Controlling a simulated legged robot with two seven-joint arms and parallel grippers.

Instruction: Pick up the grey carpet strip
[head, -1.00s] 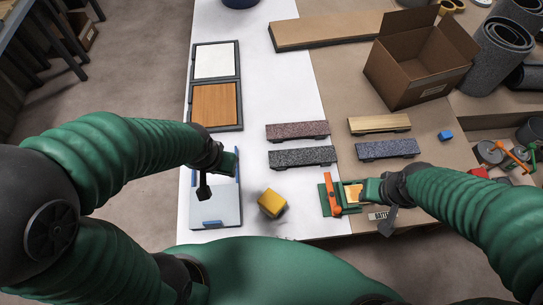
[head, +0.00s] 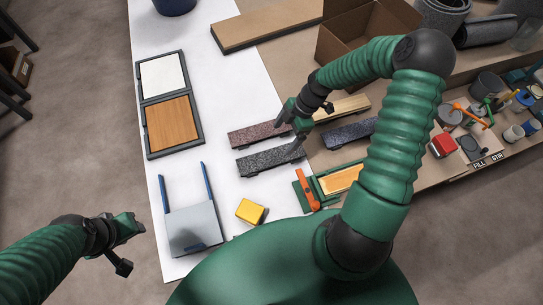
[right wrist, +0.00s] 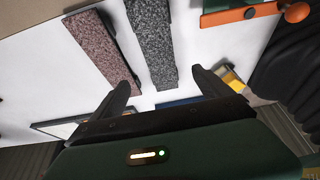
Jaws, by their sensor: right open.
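The grey carpet strip (head: 270,159) is dark, speckled and lies on the white sheet, just in front of a reddish-brown strip (head: 260,134). My right gripper (head: 291,132) is open over the right ends of these two strips. In the right wrist view, the grey strip (right wrist: 151,42) runs between the two open fingers (right wrist: 162,76), with nothing gripped. I cannot tell the exact height of the fingers above it. My left gripper (head: 126,232) is at the lower left, beside the table and away from the strips. Its jaw opening is unclear.
A bluish strip (head: 350,133) and a pale wood strip (head: 342,108) lie to the right. A green fixture with an orange handle (head: 307,189) and a yellow block (head: 251,211) lie in front. A cardboard box (head: 345,35) stands behind.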

